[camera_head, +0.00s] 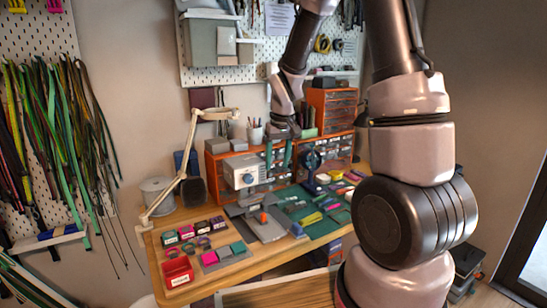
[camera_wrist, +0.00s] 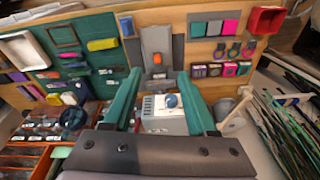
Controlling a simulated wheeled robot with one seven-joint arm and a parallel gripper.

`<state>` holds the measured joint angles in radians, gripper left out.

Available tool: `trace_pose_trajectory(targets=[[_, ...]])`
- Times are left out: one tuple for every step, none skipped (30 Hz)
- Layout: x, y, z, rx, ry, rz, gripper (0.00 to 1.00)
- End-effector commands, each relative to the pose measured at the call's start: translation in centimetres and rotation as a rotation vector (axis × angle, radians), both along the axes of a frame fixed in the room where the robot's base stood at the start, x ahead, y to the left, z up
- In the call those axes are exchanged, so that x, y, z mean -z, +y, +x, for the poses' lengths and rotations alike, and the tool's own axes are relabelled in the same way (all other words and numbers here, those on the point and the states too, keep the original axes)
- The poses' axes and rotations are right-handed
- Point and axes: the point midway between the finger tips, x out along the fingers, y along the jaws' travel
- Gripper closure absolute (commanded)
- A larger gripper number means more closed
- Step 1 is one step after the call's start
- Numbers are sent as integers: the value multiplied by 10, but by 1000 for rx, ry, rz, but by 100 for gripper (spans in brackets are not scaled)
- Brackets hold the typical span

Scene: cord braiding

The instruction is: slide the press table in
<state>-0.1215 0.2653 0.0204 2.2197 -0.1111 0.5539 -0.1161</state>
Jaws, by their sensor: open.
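The press (camera_head: 243,172) is a pale grey box with a blue dial, standing on the bench below and left of my gripper in the head view. Its flat grey table (camera_head: 268,232) extends out from under it toward the bench front. A small orange piece (camera_head: 263,217) stands on the table. In the wrist view the press (camera_wrist: 165,120) lies between the teal fingers, and the grey table (camera_wrist: 178,50) and orange piece (camera_wrist: 157,58) lie beyond their tips. My gripper (camera_head: 278,164) is open and empty, above the bench beside the press. I cannot tell its exact height.
A lamp with a jointed arm (camera_head: 168,197) stands left of the press. A red tray (camera_head: 178,271) and several small swatches sit at the front left. A green mat (camera_head: 327,225) with coloured pieces lies to the right. Orange drawer units (camera_head: 331,108) stand behind.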

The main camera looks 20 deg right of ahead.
Motion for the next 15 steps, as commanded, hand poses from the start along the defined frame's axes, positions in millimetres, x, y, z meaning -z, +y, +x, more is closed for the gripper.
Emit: trace_pose_trajectory(targets=[[-5, -1, -1, 6, -7, 3, 43], [-7, -1, -2, 9, -8, 3, 43], [-10, -2, -3, 13, -11, 5, 43], [-11, -2, -3, 15, -13, 6, 43], [-12, -2, -3, 16, -14, 6, 43], [-14, -2, -4, 18, -15, 8, 43], [-14, -2, -4, 19, -16, 8, 43], [-14, -2, -4, 20, -16, 8, 43], [-15, -2, -4, 20, -16, 8, 43], [-15, -2, -4, 20, -16, 8, 43], [-15, -2, -4, 21, -16, 8, 43], [-15, -2, -4, 20, -16, 8, 43], [-15, -2, -4, 20, -16, 8, 43], [-15, -2, -4, 20, -16, 8, 43], [-15, -2, -4, 20, -16, 8, 43]])
